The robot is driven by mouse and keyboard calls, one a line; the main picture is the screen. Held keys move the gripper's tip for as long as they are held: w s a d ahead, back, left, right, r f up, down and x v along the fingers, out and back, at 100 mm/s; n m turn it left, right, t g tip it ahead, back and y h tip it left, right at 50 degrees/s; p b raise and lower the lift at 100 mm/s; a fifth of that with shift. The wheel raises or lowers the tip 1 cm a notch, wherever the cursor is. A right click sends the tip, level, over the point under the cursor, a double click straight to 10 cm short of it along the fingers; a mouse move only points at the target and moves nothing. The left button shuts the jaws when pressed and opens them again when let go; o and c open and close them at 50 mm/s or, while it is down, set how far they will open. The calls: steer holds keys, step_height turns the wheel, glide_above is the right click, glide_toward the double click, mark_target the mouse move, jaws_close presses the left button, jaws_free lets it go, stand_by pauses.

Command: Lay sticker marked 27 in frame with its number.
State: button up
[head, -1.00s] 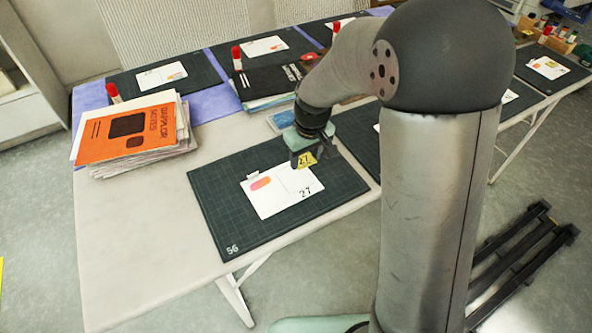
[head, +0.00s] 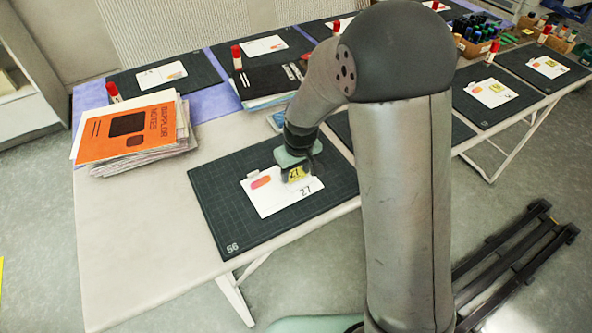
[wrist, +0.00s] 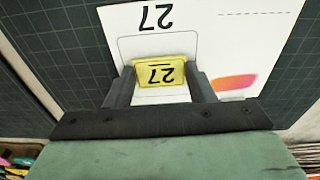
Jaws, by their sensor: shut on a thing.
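The yellow sticker marked 27 (head: 296,173) is held between the fingers of my gripper (head: 298,170). In the wrist view the sticker (wrist: 161,73) sits between the two dark fingertips, and its number reads upside down. A white card (head: 264,199) lies on the dark cutting mat marked 56 (head: 217,222). The card also shows in the wrist view (wrist: 220,50), with a printed 27, a rounded outlined frame (wrist: 125,42) and an orange-pink patch. The sticker appears over the frame, partly covering it. I cannot tell whether it touches the card.
A stack of papers with an orange cover (head: 130,132) stands left of the mat. A black folder (head: 268,82) and a red-capped glue stick (head: 237,58) are behind. Other mats with cards (head: 491,92) lie along the tables. The bare tabletop (head: 130,230) at front left is clear.

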steer(key=shift+s+d+f+b, duration=0.1)
steer(key=shift+s+f+b, duration=0.25)
steer(key=shift+f, duration=0.45)
steer(key=o, duration=0.9)
steer(key=shift+r+p, duration=0.5)
steer(key=shift+p, duration=0.05)
steer(key=shift+o, duration=0.2)
step_height(320, 180, up, 12)
steer(key=shift+s+d+r, duration=0.25)
steer(key=shift+s+d, duration=0.05)
steer(key=shift+s, duration=0.05)
steer(key=s+d+m, duration=0.2)
steer(key=s+d, duration=0.2)
steer(key=s, duration=0.3)
steer(key=s+d+r+m, duration=0.1)
steer(key=s+d+m, duration=0.1)
steer(key=s+d, duration=0.2)
steer(key=s+d+m+g, duration=0.1)
steer(key=s+d, duration=0.3)
steer(key=s, duration=0.6)
steer(key=shift+s+d+r+m+h, duration=0.15)
steer(key=shift+s+d+m+h, duration=0.15)
steer(key=shift+s+m, duration=0.1)
steer(key=shift+a, duration=0.1)
